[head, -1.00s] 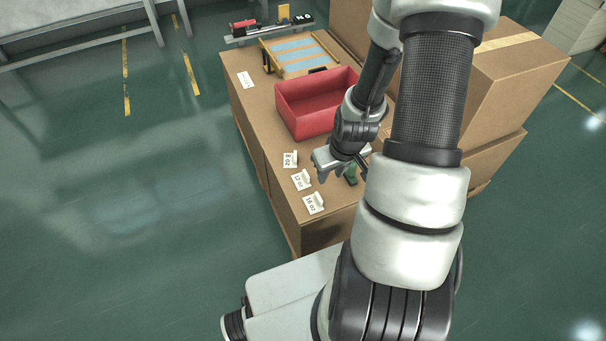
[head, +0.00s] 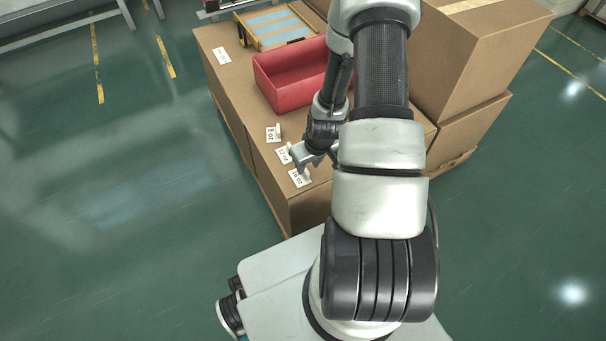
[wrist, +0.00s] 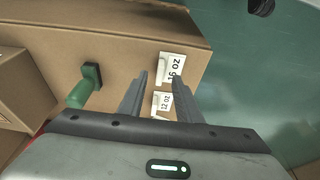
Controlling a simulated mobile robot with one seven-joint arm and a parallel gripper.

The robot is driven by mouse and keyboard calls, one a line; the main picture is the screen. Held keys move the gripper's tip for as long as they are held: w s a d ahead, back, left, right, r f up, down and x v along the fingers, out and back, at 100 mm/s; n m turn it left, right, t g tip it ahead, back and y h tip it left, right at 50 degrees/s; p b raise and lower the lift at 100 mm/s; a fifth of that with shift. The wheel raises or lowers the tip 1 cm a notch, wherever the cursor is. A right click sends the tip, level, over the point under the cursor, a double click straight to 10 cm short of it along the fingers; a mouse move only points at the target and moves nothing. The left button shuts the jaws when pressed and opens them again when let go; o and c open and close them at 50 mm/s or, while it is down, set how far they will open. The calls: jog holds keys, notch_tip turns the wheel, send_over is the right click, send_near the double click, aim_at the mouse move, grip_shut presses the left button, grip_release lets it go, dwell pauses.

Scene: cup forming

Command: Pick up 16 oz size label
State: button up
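The 16 oz size label (head: 299,179) is a small white tag with black print. It is the nearest of the labels on the cardboard box top, by its edge. In the wrist view the 16 oz label (wrist: 174,66) lies just beyond my fingertips, with its raised white tab on the left. My gripper (wrist: 160,77) is open and empty, its two grey fingers pointing towards the label. In the head view my gripper (head: 310,159) hangs close over the 12 oz and 16 oz labels. Whether a finger touches a label is not clear.
The 8 oz label (head: 272,133) is farther back. A green-handled tool (wrist: 84,86) stands to the left. A red bin (head: 288,78) and stacked boxes (head: 470,60) are behind.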

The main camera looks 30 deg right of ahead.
aim_at(306, 170)
jog(key=b+x, duration=0.1)
jog(key=x, duration=0.3)
jog(key=shift+w+f, duration=0.2)
jog(key=shift+f, duration=0.15)
grip_shut()
jog(key=shift+r, duration=0.1)
